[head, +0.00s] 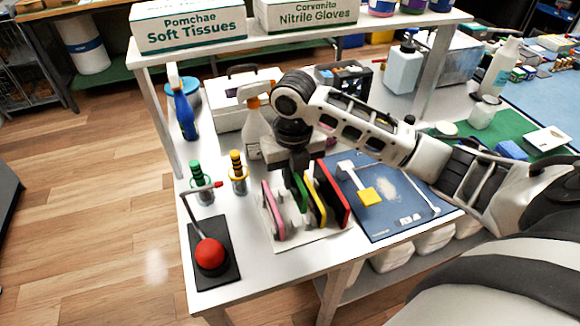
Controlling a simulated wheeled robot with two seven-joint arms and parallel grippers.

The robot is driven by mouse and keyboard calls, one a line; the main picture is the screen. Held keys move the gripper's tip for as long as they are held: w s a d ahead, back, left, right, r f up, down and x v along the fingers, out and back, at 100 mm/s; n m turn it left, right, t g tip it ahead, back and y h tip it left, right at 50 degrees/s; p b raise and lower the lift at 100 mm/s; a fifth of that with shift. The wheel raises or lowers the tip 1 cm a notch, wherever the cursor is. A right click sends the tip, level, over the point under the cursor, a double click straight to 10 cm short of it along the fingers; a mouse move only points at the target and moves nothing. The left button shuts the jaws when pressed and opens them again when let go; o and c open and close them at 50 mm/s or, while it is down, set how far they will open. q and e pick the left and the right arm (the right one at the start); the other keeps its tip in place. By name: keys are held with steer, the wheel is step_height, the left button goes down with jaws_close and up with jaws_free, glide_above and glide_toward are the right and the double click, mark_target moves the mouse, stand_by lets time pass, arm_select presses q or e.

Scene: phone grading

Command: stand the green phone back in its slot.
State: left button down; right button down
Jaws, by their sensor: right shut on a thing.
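The green phone (300,194) is upright in the jaws of my right gripper (293,172), which is shut on it from above. It is over or in the white rack (308,241), between the pink phone (273,210) and the yellow phone (316,206). The red phone (333,194) stands at the rack's right end. The green phone's lower edge is partly hidden, so I cannot tell whether it touches the rack's bottom. My left gripper is not in view.
A spray bottle (255,125) stands behind my gripper, below a shelf with boxes.

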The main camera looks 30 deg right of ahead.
steer(key=shift+f, duration=1.8)
steer(key=shift+f+b, duration=0.65)
steer(key=shift+f, duration=1.2)
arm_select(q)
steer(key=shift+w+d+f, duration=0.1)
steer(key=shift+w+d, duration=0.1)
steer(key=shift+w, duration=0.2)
arm_select(e)
steer(key=shift+f, duration=0.3)
steer(key=c, duration=1.4)
jaws_free()
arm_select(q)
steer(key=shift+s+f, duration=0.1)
